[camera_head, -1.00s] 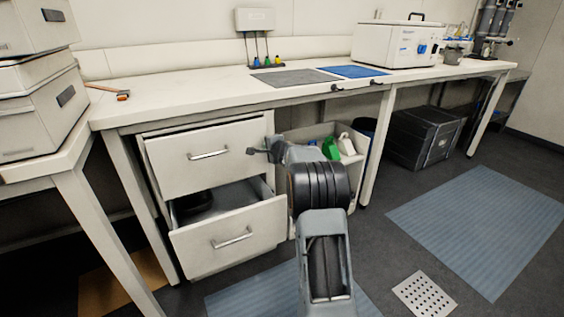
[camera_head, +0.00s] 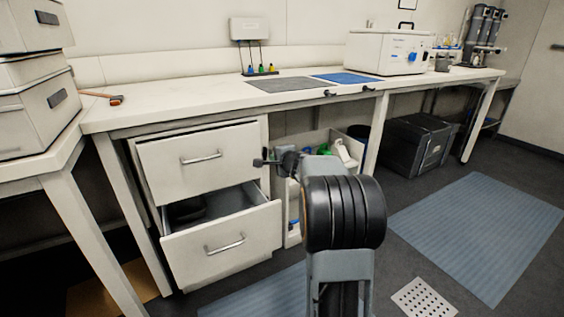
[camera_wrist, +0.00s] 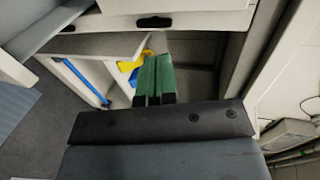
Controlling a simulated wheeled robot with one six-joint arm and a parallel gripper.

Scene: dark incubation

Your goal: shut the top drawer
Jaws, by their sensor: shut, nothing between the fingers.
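The top drawer (camera_head: 200,158) is in the white cabinet under the bench at left. Its front with a metal handle stands a little way out from the frame, with a dark gap above it. The bottom drawer (camera_head: 222,243) below it is pulled out further, its inside showing. My gripper (camera_head: 258,162) is just right of the top drawer's front edge and looks apart from it. In the wrist view its green fingers (camera_wrist: 153,80) are together with nothing between them.
An open shelf with bottles (camera_head: 342,152) is right of the drawers, partly behind my arm. A bench top (camera_head: 180,100) lies above. A dark crate (camera_head: 412,143) stands under the bench at right.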

